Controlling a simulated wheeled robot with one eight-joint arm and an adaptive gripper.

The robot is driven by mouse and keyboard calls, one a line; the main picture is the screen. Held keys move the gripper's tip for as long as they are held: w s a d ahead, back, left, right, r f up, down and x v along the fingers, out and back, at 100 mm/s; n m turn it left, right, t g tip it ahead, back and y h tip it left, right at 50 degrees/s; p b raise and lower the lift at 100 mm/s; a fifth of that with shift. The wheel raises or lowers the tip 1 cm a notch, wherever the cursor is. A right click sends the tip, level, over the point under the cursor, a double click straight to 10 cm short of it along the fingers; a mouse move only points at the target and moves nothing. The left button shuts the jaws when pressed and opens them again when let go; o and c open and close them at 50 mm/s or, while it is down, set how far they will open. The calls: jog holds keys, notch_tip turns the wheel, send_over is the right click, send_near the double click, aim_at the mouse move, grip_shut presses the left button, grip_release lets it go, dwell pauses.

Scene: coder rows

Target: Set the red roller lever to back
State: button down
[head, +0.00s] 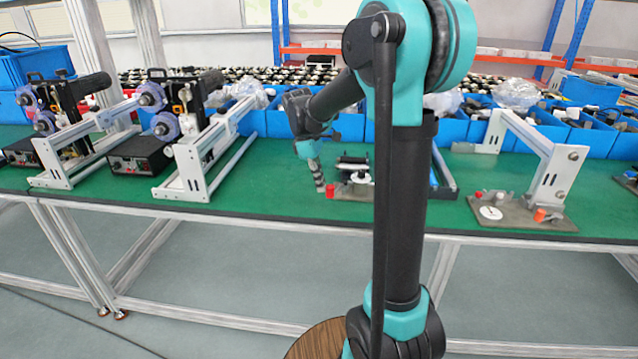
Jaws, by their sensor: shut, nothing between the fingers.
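A small red part (330,191), which looks like the red roller lever, sits at the left front of a small device with a grey base plate (352,190) on the green table. Its exact setting is too small to tell. My gripper (320,188) is shut and points down just left of the red part. I cannot tell whether it touches it. My upright arm hides the right part of this device.
A similar plate (522,214) with red and orange parts stands at the right under a white bracket (555,170). White frames (195,170) and black coder machines (140,153) stand at the left. Blue bins (345,127) line the back. The front table strip is clear.

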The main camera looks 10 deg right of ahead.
jog(key=shift+s+d+n+t, duration=0.3)
jog(key=shift+s+d+n, duration=0.55)
jog(key=shift+n, duration=0.25)
jog(key=s+d+n+t, duration=0.1)
jog(key=s+d+n, duration=0.2)
jog(key=d+n, duration=0.4)
jog(key=shift+d+t, duration=0.15)
jog(key=shift+t, duration=0.15)
jog(key=shift+s, duration=0.1)
